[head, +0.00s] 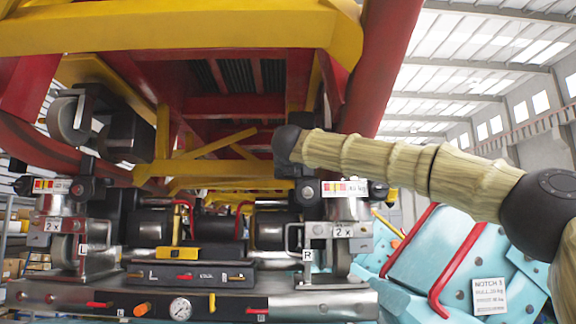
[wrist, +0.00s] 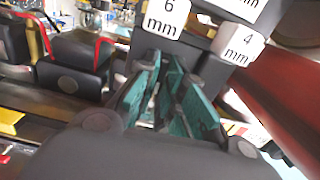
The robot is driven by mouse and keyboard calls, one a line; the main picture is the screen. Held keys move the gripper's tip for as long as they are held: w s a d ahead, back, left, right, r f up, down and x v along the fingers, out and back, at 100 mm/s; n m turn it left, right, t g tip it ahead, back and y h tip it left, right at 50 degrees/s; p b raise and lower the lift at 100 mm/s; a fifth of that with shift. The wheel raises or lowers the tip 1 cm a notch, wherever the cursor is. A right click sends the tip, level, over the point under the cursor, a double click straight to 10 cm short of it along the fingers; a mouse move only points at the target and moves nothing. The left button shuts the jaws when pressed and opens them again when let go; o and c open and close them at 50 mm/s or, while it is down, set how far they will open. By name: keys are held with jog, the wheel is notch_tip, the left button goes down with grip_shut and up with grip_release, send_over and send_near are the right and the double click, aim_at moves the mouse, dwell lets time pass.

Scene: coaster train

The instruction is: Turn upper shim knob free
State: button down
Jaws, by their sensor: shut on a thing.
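In the wrist view my gripper (wrist: 176,72) has teal finger pads, set close together. The pads reach into the dark grey block (wrist: 205,75) below the "6 mm" tag (wrist: 167,17) and beside the "4 mm" tag (wrist: 236,45). My gripper is shut on what I take to be the upper shim knob. The knob itself is hidden between the pads, so I cannot tell its turn. In the head view my arm comes in from the right and ends at the metal unit (head: 343,209) on the right; my fingers cannot be made out there.
A red beam (wrist: 262,88) slopes close by on the right in the wrist view. In the head view, yellow and red frame beams (head: 180,32) hang overhead. A gauge (head: 180,309) sits on the front panel. Light-blue blocks with red handles (head: 440,250) stand at right.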

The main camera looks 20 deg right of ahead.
jog(key=shift+d+r, duration=0.1)
jog(key=c, duration=1.8)
grip_release()
jog(key=shift+w, duration=0.15)
jog(key=v, duration=1.2)
